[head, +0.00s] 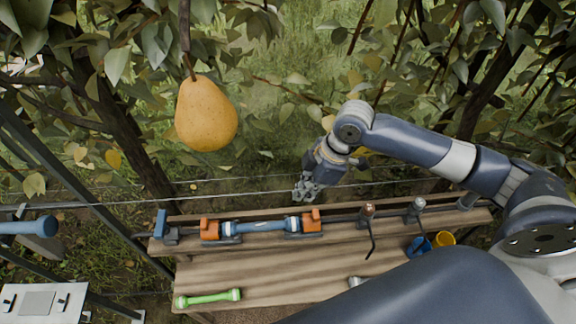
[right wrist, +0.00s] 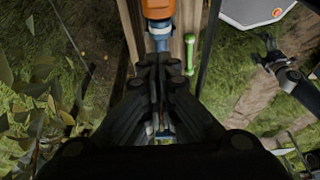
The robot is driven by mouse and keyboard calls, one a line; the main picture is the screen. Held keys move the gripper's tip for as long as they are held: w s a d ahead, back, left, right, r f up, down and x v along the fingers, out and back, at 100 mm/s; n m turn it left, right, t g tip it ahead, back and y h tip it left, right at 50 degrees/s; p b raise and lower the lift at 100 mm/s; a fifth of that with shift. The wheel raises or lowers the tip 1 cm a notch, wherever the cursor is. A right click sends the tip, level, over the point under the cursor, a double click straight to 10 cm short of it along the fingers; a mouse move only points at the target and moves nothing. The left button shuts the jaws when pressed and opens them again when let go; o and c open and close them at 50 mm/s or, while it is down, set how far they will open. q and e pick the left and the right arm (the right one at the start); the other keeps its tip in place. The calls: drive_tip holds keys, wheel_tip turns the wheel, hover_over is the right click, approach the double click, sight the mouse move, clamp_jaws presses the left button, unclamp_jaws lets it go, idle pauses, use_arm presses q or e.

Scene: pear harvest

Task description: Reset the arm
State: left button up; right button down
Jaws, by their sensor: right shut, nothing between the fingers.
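My right arm comes in from the right in the head view. Its gripper (head: 307,190) points down above the far edge of the wooden bench (head: 335,272), left of the arm's elbow. It is shut and empty. In the right wrist view the closed dark fingers (right wrist: 160,72) meet near an orange-and-blue tool piece (right wrist: 158,12), with no contact that I can make out. A ripe yellow-orange pear (head: 206,113) hangs from a branch at the upper left of the head view, well apart from the gripper. My left gripper does not show in the head view.
A blue tool with orange holders (head: 262,226) lies along the bench. A green bar (head: 208,298) lies nearer. Blue (head: 419,246) and yellow (head: 444,239) rings sit at the right. A wire (head: 230,195) runs behind. Leafy branches surround the pear. In the right wrist view, a dark jointed shape (right wrist: 285,70) is unclear.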

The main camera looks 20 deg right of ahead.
drive_tip(key=s+a+f+m+t, duration=0.2)
drive_tip(key=s+a+f+m, duration=0.2)
drive_tip(key=s+a, duration=0.4)
drive_tip(key=s+d+f+m+h, duration=0.2)
drive_tip(key=s+d+m+h, duration=0.1)
drive_tip(key=s+d+m, duration=0.55)
wheel_tip(320, 180, down, 26)
drive_tip(key=s+g, duration=0.1)
drive_tip(key=s, duration=0.1)
drive_tip(key=s+d+f+g, duration=0.1)
drive_tip(key=s+d+f, duration=0.1)
drive_tip(key=s+f, duration=1.4)
drive_tip(key=shift+s+d+f+h, duration=0.15)
drive_tip(key=shift+s+d+h, duration=0.15)
drive_tip(key=shift+s+d, duration=0.05)
